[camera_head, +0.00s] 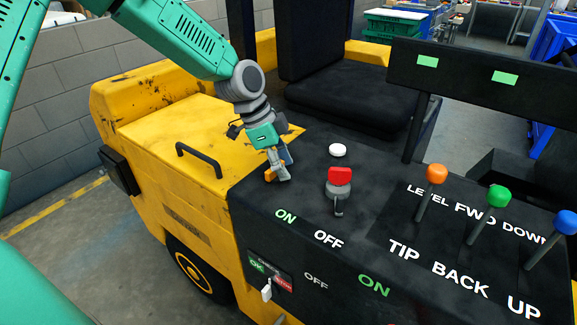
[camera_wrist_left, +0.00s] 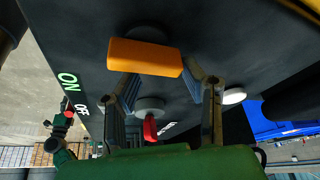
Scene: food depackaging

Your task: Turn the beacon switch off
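My left gripper (camera_head: 279,176) is low over the black control panel, at an orange knob (camera_head: 270,175) behind the green ON label (camera_head: 285,215). In the left wrist view the orange knob (camera_wrist_left: 145,57) is a block on a round base, at the tips of my spread fingers (camera_wrist_left: 166,75). The fingers look open; whether one touches the knob I cannot tell. A red switch (camera_head: 340,176) on a grey base stands to the right, behind the white OFF label (camera_head: 328,239). No label names the beacon switch clearly. My right gripper is not in view.
A white button (camera_head: 337,150) is behind the red switch. Levers with orange (camera_head: 436,173), green (camera_head: 498,196) and blue (camera_head: 566,221) knobs stand at the right. A small white toggle (camera_head: 267,289) is on the front face. A black handle (camera_head: 199,160) rises from the yellow body at left.

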